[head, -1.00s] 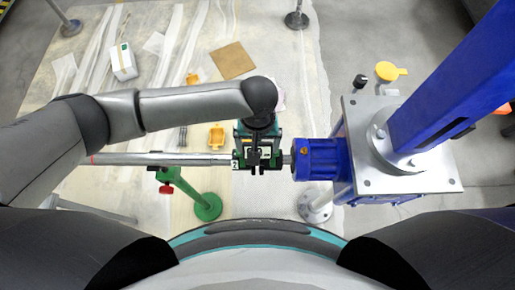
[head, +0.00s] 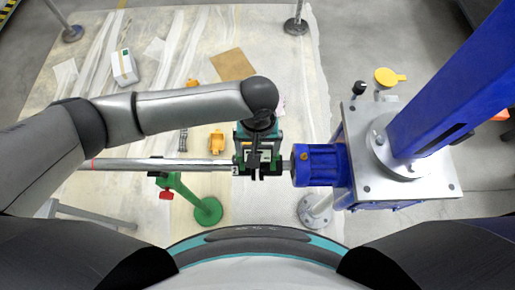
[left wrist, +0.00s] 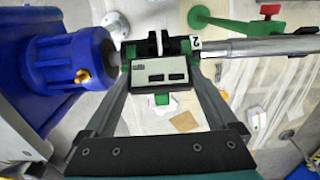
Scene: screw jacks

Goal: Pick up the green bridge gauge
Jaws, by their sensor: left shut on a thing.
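The green bridge gauge (left wrist: 160,72) has a grey face with two dark windows. In the left wrist view it sits between the fingers of my left gripper (left wrist: 157,60), which is shut on it. In the head view the gauge (head: 243,151) is partly hidden under my left gripper (head: 258,171). It is at the gap between the silver shaft (head: 160,164) and the blue motor-like housing (head: 318,165). A small "2" tag is on the shaft beside the gauge. I cannot tell whether the gauge touches the shaft. My right gripper is not in view.
A blue column (head: 455,80) stands on a steel plate (head: 430,185) at the right. A green stand (head: 208,210) with a red knob is below the shaft. A white box (head: 124,67), brown board (head: 233,65) and orange part (head: 217,142) lie on the floor sheet.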

